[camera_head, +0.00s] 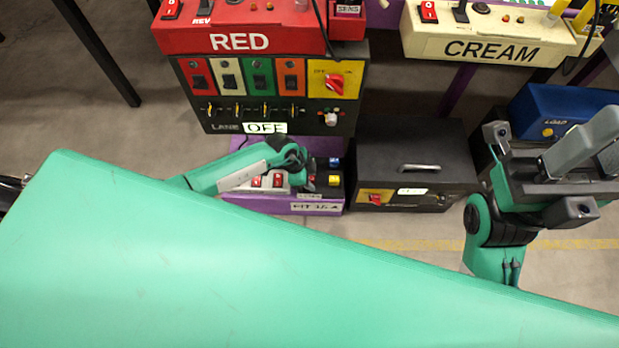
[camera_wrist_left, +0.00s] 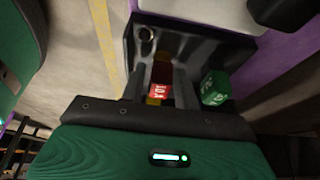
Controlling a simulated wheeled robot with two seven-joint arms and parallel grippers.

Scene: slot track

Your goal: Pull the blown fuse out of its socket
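A red fuse with a white-lettered label (camera_wrist_left: 158,90) and a dark upper part stands in the black fuse box (camera_wrist_left: 190,42) in the left wrist view. My left gripper (camera_wrist_left: 160,86) reaches over it, one dark finger on each side. I cannot tell whether the fingers press on it. In the head view my left gripper (camera_head: 298,168) is over the purple unit (camera_head: 250,203), and the red fuse is hidden there. A green fuse (camera_wrist_left: 214,88) stands to the right of the fingers. My right gripper (camera_head: 535,172) is open and empty at the right.
A blue piece (camera_head: 334,162) and a yellow piece (camera_head: 334,180) sit beside my left gripper. A label reading "FIT 15 A" (camera_head: 316,207) is on the unit's front. A black case with a handle (camera_head: 415,140) stands to the right. The RED panel (camera_head: 240,42) rises behind.

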